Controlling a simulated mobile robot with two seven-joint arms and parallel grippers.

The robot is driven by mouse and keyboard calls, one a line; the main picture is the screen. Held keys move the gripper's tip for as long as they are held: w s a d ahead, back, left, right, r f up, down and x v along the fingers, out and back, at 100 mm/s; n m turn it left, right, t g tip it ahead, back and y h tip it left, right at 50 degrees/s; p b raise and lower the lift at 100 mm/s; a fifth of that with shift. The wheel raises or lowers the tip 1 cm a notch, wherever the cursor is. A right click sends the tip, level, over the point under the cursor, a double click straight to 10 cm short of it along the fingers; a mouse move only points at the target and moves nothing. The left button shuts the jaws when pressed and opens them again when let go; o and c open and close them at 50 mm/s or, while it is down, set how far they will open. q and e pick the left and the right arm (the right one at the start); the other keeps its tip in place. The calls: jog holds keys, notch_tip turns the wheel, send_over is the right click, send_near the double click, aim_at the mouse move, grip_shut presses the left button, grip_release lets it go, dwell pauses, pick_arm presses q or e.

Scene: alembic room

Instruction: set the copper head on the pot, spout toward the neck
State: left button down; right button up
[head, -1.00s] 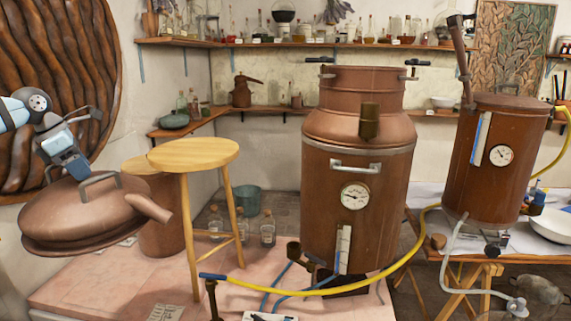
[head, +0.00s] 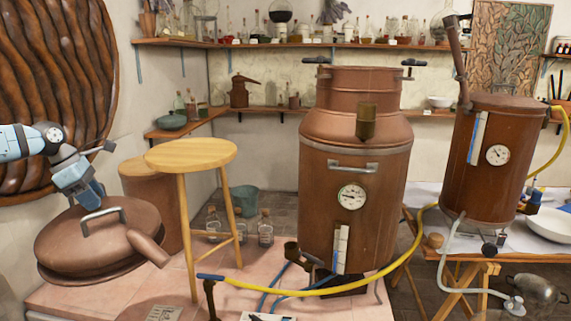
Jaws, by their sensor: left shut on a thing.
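The copper head (head: 90,245) is a wide, domed lid with a loop handle and a short spout (head: 150,248). My left gripper (head: 92,203) is shut on its handle and holds it at the left, beside the wooden stool. The spout points right and toward me. The pot (head: 350,205) is a large copper vessel with a gauge, standing in the middle, well right of the head; its top rim carries no head. The neck (head: 458,62) is a copper pipe rising from the smaller copper vessel (head: 497,160) at the right. My right gripper is not in view.
The wooden stool (head: 190,153) stands between the held head and the pot. A yellow hose (head: 330,291) runs low in front of the pot. Dark clamps (head: 316,60) stick out at the pot's rim. Shelves with bottles (head: 290,44) line the back wall.

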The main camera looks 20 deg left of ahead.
pick_arm(q)
jog(key=w+d+f+m, duration=0.1)
jog(key=d+f+m, duration=0.1)
jog(key=f, duration=0.1)
jog(key=w+d+f+m+g+h, duration=0.1)
jog(key=d+f, duration=0.1)
jog(key=f, duration=0.1)
jog(key=w+d+f+m, duration=0.1)
jog(key=d+f+m, duration=0.1)
jog(key=d+f, duration=0.1)
jog(key=shift+w+m+g, duration=0.2)
jog(key=shift+m+g, duration=0.1)
jog(key=w+d+f+m+g+y, duration=0.1)
jog(key=w+d+f+m+g, duration=0.15)
jog(key=d+m, duration=0.75)
jog(key=w+d+f+m+g+y, duration=0.25)
jog(key=d+m, duration=0.25)
jog(key=d, duration=1)
jog(key=w+d+f+m+g+y, duration=0.1)
jog(key=w+d+f+m, duration=0.25)
jog(key=d+m, duration=0.65)
jog(key=s+d+r+n+p, duration=0.3)
jog(key=s+r+p, duration=0.4)
jog(key=s+p, duration=0.3)
jog(key=shift+s+r+p, duration=0.15)
jog(key=shift+r+p, duration=0.25)
jog(key=shift+p, duration=0.65)
